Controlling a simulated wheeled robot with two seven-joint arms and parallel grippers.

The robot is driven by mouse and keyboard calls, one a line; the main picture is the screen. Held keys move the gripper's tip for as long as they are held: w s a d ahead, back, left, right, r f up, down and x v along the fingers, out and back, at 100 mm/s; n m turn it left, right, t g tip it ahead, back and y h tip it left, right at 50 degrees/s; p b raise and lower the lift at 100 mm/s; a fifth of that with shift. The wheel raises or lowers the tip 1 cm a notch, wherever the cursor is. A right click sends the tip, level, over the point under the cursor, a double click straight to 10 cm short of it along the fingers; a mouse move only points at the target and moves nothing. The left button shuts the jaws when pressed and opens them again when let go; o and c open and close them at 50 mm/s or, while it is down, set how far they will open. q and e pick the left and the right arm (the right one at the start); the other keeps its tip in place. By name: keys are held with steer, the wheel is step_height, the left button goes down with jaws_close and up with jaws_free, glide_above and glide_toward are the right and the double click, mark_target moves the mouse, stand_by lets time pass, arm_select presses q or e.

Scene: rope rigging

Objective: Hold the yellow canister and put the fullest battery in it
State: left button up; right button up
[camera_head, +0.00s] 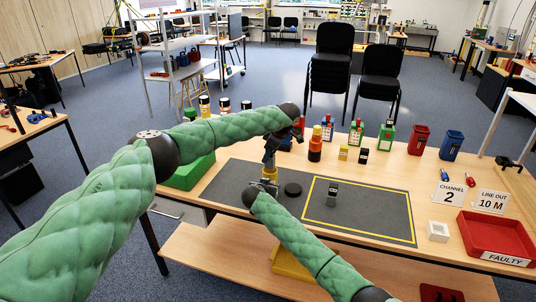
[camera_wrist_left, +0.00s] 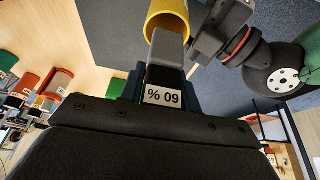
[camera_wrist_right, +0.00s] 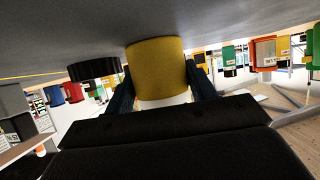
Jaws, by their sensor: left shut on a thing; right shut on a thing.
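My left gripper (camera_head: 270,158) is shut on a battery (camera_wrist_left: 165,52) with a grey end and a dark body. Its label appears upside down in the left wrist view and reads 60 %. The yellow canister (camera_head: 270,174) is in my right gripper (camera_wrist_right: 160,88), which is shut around its sides. The canister (camera_wrist_right: 158,62) also fills the middle of the right wrist view. In the left wrist view the battery's grey end is at the canister's open mouth (camera_wrist_left: 167,20); I cannot tell how far inside. A round black lid (camera_head: 293,189) lies on the dark mat.
A small grey and black block (camera_head: 333,192) stands inside the yellow outline on the mat (camera_head: 375,215). Several bottles and coloured containers line the table's back edge. A red FAULTY tray (camera_head: 488,232) and number signs (camera_head: 451,193) are at right.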

mark_target(268, 162)
arm_select(q)
steer(key=shift+f, duration=2.15)
steer(key=o, duration=1.1)
steer(key=shift+r, duration=0.1)
steer(key=shift+r, duration=3.4)
arm_select(e)
steer(key=o, duration=1.2)
steer(key=shift+c, duration=0.2)
